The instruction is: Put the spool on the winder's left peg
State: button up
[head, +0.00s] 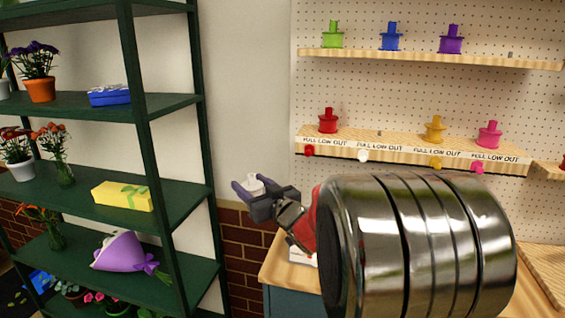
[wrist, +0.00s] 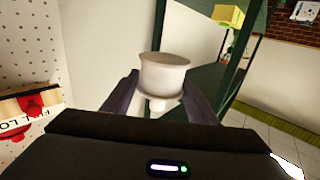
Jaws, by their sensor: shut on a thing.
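My gripper (head: 254,187) is shut on a white spool (wrist: 164,76). In the wrist view the spool sits between the two dark fingers, its wide rim uppermost and a narrower part below. In the head view only a small white part of the spool (head: 256,182) shows between the fingers, held in the air in front of the bare wall between the green rack and the pegboard. I cannot make out a winder or its left peg in either view.
Coloured spools, such as a red one (head: 328,121), stand on the wooden pegboard shelves (head: 430,60). The lower shelf has a gap near a small stub (head: 379,133). A green rack (head: 137,110) with flowers stands left. My arm hides much of the lower right.

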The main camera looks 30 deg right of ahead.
jog(key=a+f, duration=1.9)
jog(key=a, duration=0.1)
jog(key=shift+s+f, duration=0.15)
jog(key=shift+s, duration=0.3)
